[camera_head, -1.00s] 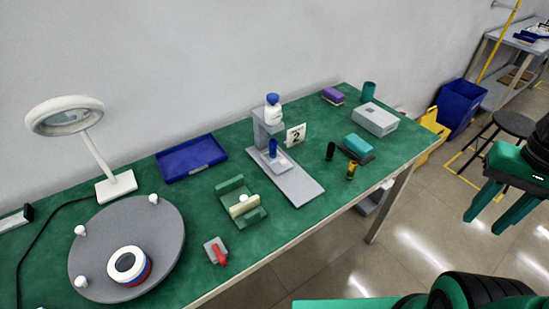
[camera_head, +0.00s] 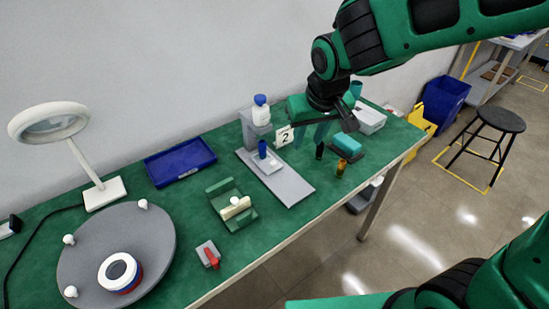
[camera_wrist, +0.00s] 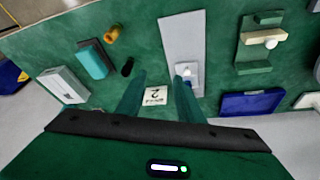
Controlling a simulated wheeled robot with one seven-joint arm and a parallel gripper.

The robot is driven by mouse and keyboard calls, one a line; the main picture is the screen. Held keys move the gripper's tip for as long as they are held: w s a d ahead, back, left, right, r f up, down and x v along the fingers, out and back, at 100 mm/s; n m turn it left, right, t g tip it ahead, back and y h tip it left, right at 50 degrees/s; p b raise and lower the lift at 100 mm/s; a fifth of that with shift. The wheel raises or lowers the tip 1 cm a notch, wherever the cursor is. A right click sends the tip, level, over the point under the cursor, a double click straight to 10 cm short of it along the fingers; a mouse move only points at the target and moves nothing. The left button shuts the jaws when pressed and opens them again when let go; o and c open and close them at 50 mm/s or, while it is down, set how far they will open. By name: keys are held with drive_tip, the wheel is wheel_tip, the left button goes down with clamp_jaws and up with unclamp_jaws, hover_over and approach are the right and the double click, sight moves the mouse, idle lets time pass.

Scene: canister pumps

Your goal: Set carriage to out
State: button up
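The carriage (camera_head: 267,163) is a small pale plate with an upright blue cylinder (camera_head: 262,149) on it. It sits on a long grey base plate (camera_head: 292,189), at the end near the grey post (camera_head: 249,130). The base's front part is bare. A white bottle with a blue cap (camera_head: 261,111) stands on top of the post. My gripper (camera_head: 309,136) is open and empty, above the table just right of the post. In the wrist view, the fingers (camera_wrist: 160,90) are spread, with the right one beside the carriage (camera_wrist: 187,75).
A white "2" sign (camera_head: 284,136) stands by the post, between my fingers in the wrist view. A teal-topped block (camera_head: 346,146), black and yellow cylinders and a grey box (camera_head: 370,120) lie right. A green fixture (camera_head: 232,205) and blue tray (camera_head: 180,160) are left.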

drive_tip(key=n, duration=0.1)
approach(273, 162)
drive_tip(key=shift+y, duration=0.4)
drive_tip(key=x, duration=0.4)
drive_tip(key=d+x, duration=0.1)
drive_tip(key=x, duration=0.2)
drive_tip(key=shift+a+f, duration=0.15)
drive_tip(key=shift+f, duration=0.05)
drive_tip(key=shift+c, duration=0.4)
clamp_jaws()
